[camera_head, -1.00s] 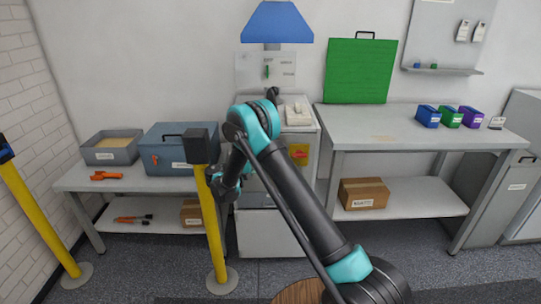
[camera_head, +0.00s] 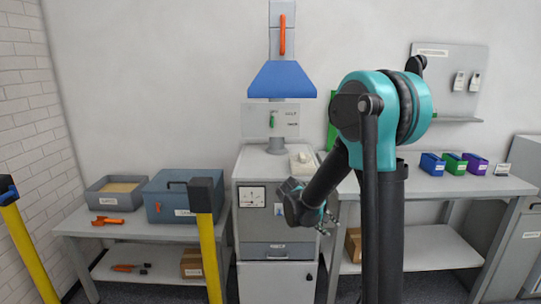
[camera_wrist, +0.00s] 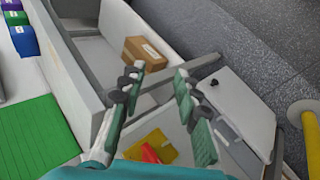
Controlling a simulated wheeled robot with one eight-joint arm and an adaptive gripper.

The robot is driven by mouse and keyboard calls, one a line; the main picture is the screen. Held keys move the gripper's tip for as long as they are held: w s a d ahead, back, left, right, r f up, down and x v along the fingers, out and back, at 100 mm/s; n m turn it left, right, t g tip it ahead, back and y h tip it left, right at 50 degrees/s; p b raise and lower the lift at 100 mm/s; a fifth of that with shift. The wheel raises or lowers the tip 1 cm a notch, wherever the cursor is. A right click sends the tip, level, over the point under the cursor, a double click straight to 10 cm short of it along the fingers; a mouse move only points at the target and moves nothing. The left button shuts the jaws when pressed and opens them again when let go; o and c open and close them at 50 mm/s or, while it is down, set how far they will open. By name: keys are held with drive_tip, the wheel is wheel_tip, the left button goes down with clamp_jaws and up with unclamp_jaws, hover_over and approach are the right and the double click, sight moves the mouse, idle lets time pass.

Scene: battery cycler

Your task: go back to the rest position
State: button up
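My arm is bent in an upright fold right of centre in the head view. My gripper (camera_head: 326,222) hangs low in front of the right edge of the grey cabinet (camera_head: 265,245). In the wrist view my gripper (camera_wrist: 158,88) has its two green-padded fingers well apart, with nothing between them. Beyond the fingers a yellow plate with a red switch (camera_wrist: 150,153) shows on the cabinet. In the head view that plate is hidden behind my arm.
A yellow post (camera_head: 209,250) stands left of the cabinet. The right bench (camera_head: 480,187) carries blue, green and purple bins (camera_head: 454,164). A cardboard box (camera_wrist: 145,52) sits on its lower shelf. The left table (camera_head: 75,224) holds a blue toolbox (camera_head: 180,200). A blue hood (camera_head: 282,80) hangs above.

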drive_tip(key=s+a+f+m+y, duration=0.1)
drive_tip(key=s+f+m+y, duration=0.1)
drive_tip(key=s, duration=0.9)
drive_tip(key=s+a+f+m+y, duration=0.1)
drive_tip(key=s+y, duration=0.4)
drive_tip(key=s, duration=0.6)
drive_tip(key=shift+s+a+f+m+t+y, duration=0.15)
drive_tip(key=shift+s+f+m+t+y, duration=0.2)
drive_tip(key=shift+f, duration=0.4)
